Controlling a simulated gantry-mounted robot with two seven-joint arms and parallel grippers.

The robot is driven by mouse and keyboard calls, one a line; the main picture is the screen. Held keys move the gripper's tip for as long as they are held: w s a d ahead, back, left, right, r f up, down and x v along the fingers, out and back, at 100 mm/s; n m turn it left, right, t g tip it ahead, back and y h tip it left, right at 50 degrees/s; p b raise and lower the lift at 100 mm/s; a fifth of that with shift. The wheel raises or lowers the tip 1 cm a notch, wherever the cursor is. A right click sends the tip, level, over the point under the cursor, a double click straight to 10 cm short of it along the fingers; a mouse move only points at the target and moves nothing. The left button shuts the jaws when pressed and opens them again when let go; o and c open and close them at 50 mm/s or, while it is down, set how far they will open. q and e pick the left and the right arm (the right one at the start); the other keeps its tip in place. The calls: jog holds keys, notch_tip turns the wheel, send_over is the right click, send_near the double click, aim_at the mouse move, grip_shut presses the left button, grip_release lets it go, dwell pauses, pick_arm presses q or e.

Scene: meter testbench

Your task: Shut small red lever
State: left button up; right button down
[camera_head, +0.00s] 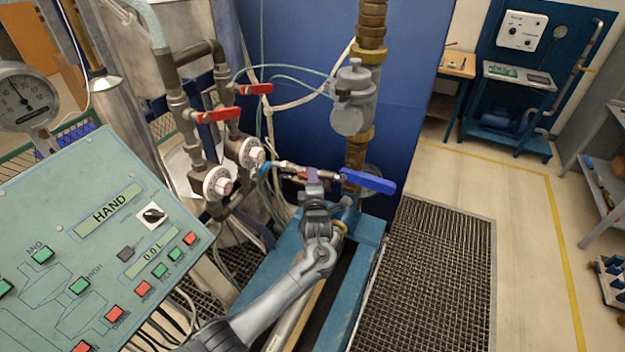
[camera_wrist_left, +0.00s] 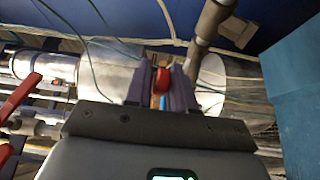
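The small red lever (camera_wrist_left: 162,80) shows in the left wrist view between the two fingers of my left gripper (camera_wrist_left: 161,92). The fingers stand close on both sides of it, and I cannot tell whether they touch it. In the head view my left gripper (camera_head: 313,178) is at the small pipe fitting beside the blue lever, at the foot of the vertical brass pipe. There the gripper and wrist hide much of the fitting, and the small lever is not clear. My right gripper is not in view.
A blue lever (camera_head: 368,181) sticks out just right of my gripper. Two larger red levers (camera_head: 218,115) (camera_head: 256,89) are on the pipes at upper left. A control panel (camera_head: 95,245) stands at left. Floor grating (camera_head: 430,270) lies clear at right.

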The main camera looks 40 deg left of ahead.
pick_arm(q)
grip_shut()
